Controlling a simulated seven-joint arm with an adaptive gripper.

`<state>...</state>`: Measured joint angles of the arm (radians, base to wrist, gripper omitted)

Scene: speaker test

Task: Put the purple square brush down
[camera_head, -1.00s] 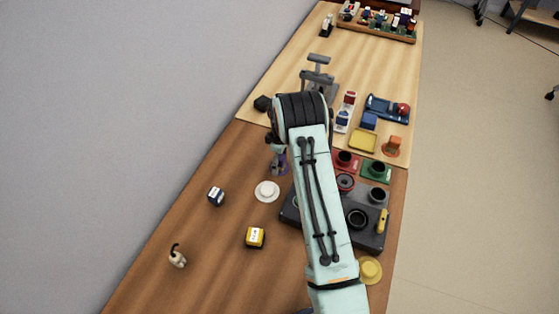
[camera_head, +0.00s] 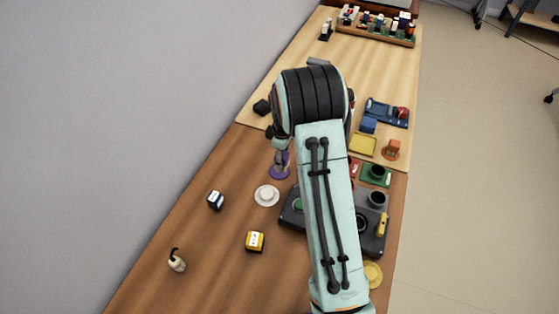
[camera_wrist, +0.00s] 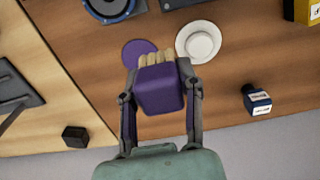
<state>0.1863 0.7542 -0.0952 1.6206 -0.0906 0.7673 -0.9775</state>
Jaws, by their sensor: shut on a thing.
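The purple square brush (camera_wrist: 160,90) is between the two fingers of my gripper (camera_wrist: 158,82) in the wrist view. Its pale bristles (camera_wrist: 156,57) point away from the palm. A flat purple disc (camera_wrist: 138,51) lies on the table just beyond the bristles, and the brush overlaps its near edge in this view. I cannot tell the gap between the bristles and the table. In the head view my gripper (camera_head: 281,158) is small beside my arm, over the purple disc (camera_head: 279,173). The brush is hard to make out there.
A white round dish (camera_head: 267,196) is close to the purple disc. A dark tray (camera_head: 291,211) with round wells is to the right, partly behind my arm.

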